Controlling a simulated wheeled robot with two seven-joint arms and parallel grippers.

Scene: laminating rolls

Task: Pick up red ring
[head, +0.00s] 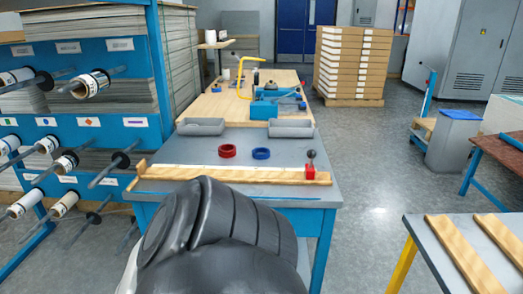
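The red ring (227,151) lies on the grey top of the blue-framed table (285,143), left of a blue ring (261,153). The two rings lie close together with a small gap between them. Neither of my grippers can be seen. A large dark grey part of my own body fills the bottom middle and covers the near edge of the table. Nothing is seen touching the red ring.
A wooden strip with a scale (230,174) runs along the table's front, with a red block and black-knobbed lever (310,172) at its right end. Two grey trays (201,127) (291,129) stand behind the rings. A blue rack (85,120) with rolls on rods is at left.

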